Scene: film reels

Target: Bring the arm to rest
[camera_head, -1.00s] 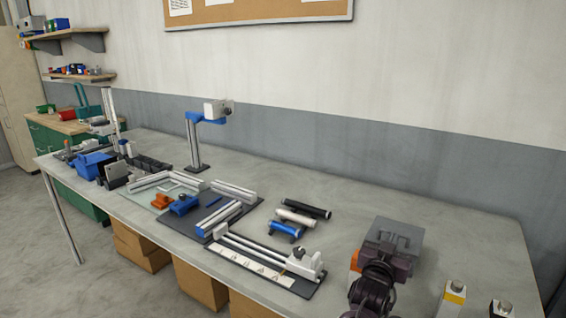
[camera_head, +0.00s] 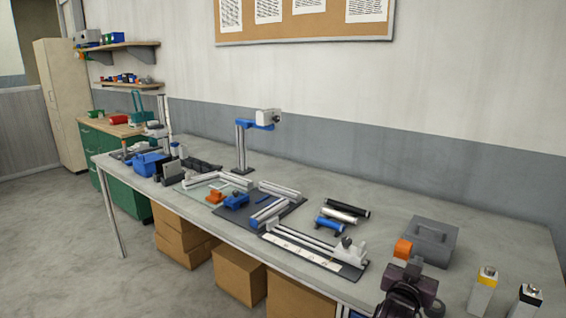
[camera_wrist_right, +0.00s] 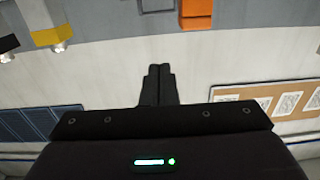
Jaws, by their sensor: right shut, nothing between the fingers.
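My right gripper (camera_head: 412,276) is at the lower right of the head view, in front of the table's right part. It is dark and seen partly end-on. In the right wrist view its two black fingers (camera_wrist_right: 158,72) are together with nothing between them. My left gripper is in neither view.
The long grey table (camera_head: 480,225) carries a grey box (camera_head: 432,240) and an orange object (camera_head: 403,248) near my right gripper. Two posts, one yellow-banded (camera_head: 484,290) and one dark-topped (camera_head: 524,302), stand at the right. Black, white and blue tubes and a rail fixture (camera_head: 315,250) lie left of it.

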